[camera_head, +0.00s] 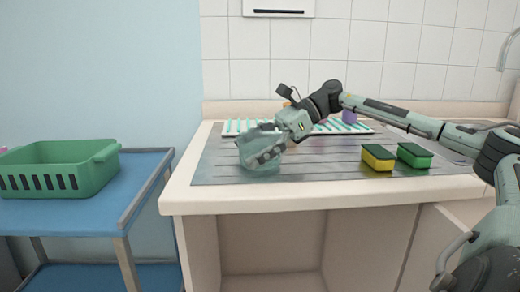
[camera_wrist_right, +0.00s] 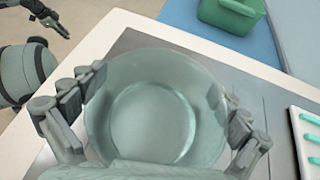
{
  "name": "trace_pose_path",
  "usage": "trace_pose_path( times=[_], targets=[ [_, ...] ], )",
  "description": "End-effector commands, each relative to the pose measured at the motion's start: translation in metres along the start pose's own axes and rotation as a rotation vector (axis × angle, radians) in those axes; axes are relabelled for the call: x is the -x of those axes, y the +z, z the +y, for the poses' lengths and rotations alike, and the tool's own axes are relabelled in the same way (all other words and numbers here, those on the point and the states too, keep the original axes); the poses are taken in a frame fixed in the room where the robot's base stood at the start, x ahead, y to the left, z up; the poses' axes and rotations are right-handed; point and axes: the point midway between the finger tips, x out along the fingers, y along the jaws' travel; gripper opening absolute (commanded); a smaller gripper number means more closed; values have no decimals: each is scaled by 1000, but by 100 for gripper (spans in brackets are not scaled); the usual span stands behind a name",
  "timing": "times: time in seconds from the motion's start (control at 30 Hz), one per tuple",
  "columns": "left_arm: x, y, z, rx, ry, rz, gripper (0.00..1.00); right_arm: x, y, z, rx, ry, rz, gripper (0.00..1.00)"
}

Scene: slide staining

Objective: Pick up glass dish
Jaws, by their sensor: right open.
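The glass dish (camera_wrist_right: 152,118) is clear, round and pale green. It stands on the grey draining surface near the counter's front left in the head view (camera_head: 259,167). My right gripper (camera_head: 264,152) is over it, with the hand partly hiding it. In the right wrist view my right gripper (camera_wrist_right: 155,108) is open, with its fingers on opposite sides of the dish. I cannot tell whether they touch the glass. My left gripper (camera_wrist_right: 46,18) shows small at the top left of the wrist view, away from the dish; its jaw state is unclear.
A white rack with teal pegs (camera_head: 350,126) lies behind the dish. A green basket (camera_head: 62,168) stands on a blue cart (camera_head: 140,166) at the left. The front middle of the draining surface is clear.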

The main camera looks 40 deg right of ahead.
Motion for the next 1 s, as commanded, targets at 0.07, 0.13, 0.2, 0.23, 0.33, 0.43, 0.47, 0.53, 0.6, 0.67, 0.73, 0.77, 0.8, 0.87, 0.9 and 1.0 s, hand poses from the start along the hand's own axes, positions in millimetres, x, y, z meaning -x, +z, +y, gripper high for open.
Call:
trace_pose_path(
  times=[0.07,0.13,0.2,0.23,0.33,0.43,0.47,0.53,0.6,0.67,0.73,0.77,0.8,0.87,0.9,1.0],
  targets=[
    [-2,0,0,0,1,0,16,-1,0,0,0,-1,0,100],
    [-2,0,0,0,1,1,16,-1,0,0,0,-1,0,100],
    [-1,0,0,0,1,1,16,-1,0,0,0,-1,0,100],
    [-1,0,0,0,1,1,16,-1,0,0,0,0,0,96],
    [-1,0,0,0,1,1,16,0,0,0,0,0,0,84],
    [-1,0,0,0,1,1,16,0,0,0,0,0,0,71],
    [-1,0,0,0,1,1,16,0,0,0,0,0,0,68],
    [-1,0,0,0,1,0,16,0,0,0,0,0,0,59],
    [-1,0,0,0,1,0,16,0,0,0,0,0,0,50],
    [-1,0,0,0,1,0,16,0,0,0,0,0,0,48],
    [-1,0,0,0,1,0,16,0,0,0,0,0,0,47],
    [-1,0,0,0,1,0,16,0,0,0,0,0,0,47],
    [-1,0,0,-1,1,0,16,0,0,0,0,0,0,47],
    [-1,0,0,-1,1,0,16,0,0,0,1,-1,-1,47],
    [-1,0,0,-1,0,0,16,0,0,0,1,-1,-1,47],
    [-1,0,0,0,0,0,16,0,0,0,1,-1,-1,47]
  ],
)
